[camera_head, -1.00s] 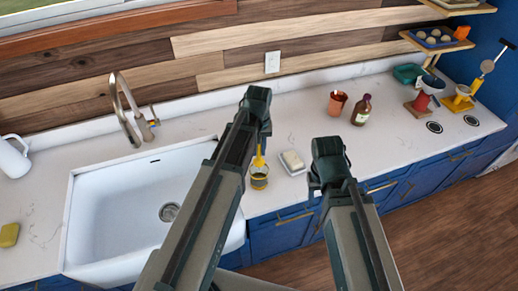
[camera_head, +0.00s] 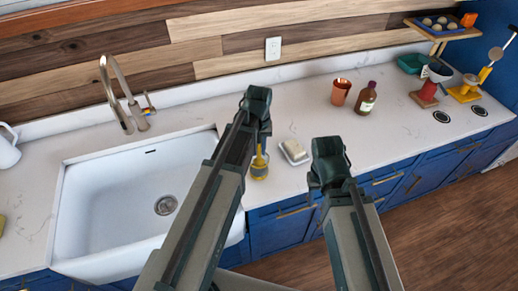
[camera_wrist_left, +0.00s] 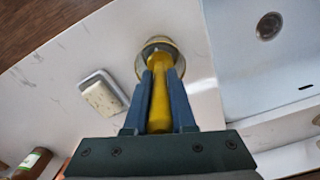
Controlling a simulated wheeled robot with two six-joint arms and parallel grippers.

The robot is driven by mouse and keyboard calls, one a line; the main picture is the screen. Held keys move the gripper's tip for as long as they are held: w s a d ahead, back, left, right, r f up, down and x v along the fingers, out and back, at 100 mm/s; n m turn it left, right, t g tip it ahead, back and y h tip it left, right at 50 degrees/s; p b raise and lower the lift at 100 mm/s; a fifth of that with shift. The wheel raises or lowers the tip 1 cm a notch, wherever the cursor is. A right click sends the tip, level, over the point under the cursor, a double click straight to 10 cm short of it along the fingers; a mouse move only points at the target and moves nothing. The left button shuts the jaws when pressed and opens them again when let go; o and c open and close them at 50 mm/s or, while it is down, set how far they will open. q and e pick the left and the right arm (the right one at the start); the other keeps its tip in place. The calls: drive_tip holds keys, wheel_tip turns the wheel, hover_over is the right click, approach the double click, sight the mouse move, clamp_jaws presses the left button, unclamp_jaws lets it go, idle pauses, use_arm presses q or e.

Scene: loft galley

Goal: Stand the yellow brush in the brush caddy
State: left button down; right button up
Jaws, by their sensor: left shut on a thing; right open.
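My left gripper (camera_head: 260,136) is shut on the yellow brush (camera_head: 259,158), which hangs below it over the counter. The brush caddy (camera_head: 260,173) is a small round container near the counter's front edge, right of the sink. In the left wrist view the yellow brush (camera_wrist_left: 160,105) stands between the two fingers, and its far end overlaps the caddy's round opening (camera_wrist_left: 150,45). I cannot tell how deep the brush reaches into it. My right gripper (camera_head: 315,186) is open and empty, in front of the counter edge.
A soap dish (camera_head: 305,160) sits just right of the caddy. The white sink (camera_head: 105,215) lies to the left, with a tall faucet (camera_head: 125,95). A copper cup (camera_head: 341,92) and a brown bottle (camera_head: 367,99) stand farther back right. Clear counter lies between.

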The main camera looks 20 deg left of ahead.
use_arm(q)
drive_tip(key=shift+f, duration=0.15)
drive_tip(key=c, duration=0.7)
unclamp_jaws()
wheel_tip(320, 180, up, 14)
drive_tip(key=p, duration=1.3)
drive_tip(key=shift+w+p, duration=0.15)
drive_tip(key=shift+p, duration=0.25)
drive_tip(key=shift+f, duration=0.1)
drive_tip(key=s+d+f+m+b, duration=0.2)
drive_tip(key=s+d+f+b, duration=0.1)
drive_tip(key=f+b, duration=0.3)
drive_tip(key=s+d+f+m+b, duration=0.2)
drive_tip(key=s+d+f+b, duration=0.2)
drive_tip(key=s+f+b, duration=0.2)
drive_tip(key=s+d+f+m+y+b, duration=0.1)
drive_tip(key=s+d+f+m+b, duration=0.2)
drive_tip(key=s+f+b, duration=0.2)
drive_tip(key=shift+s+d+f+b, duration=0.1)
drive_tip(key=shift+f+b, duration=0.75)
drive_tip(key=shift+b, duration=0.05)
drive_tip(key=shift+s+d+f+b, duration=0.1)
drive_tip(key=shift+f+b, duration=0.75)
drive_tip(key=shift+b, duration=0.05)
